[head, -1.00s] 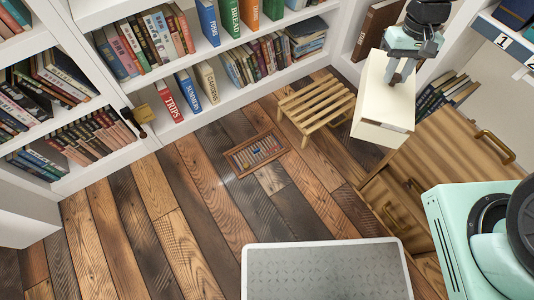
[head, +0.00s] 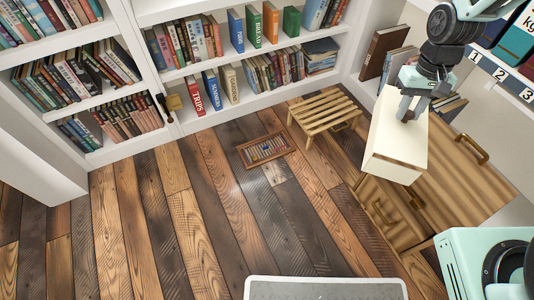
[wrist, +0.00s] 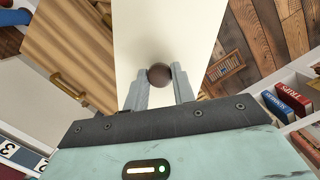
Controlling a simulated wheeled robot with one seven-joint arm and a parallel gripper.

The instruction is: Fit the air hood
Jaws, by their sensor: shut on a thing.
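The air hood appears to be the cream box (head: 396,142), tilted and held up in front of the wooden drawer cabinet. My gripper (head: 407,112) is at its upper end. In the wrist view, my gripper (wrist: 161,78) is shut on a round dark brown knob (wrist: 160,76) on the cream face of the hood (wrist: 165,30). A wood-framed floor vent (head: 265,151) with a slatted grille lies on the planks, left of the hood and apart from it. It also shows in the wrist view (wrist: 228,69). Something small and blue lies on the grille. The hood's underside is hidden.
A slatted wooden stool (head: 322,112) stands between the vent and the hood. The drawer cabinet (head: 455,190) with brass handles is at the right. White bookshelves (head: 150,77) line the back and left. The plank floor (head: 190,225) left of and in front of the vent is clear.

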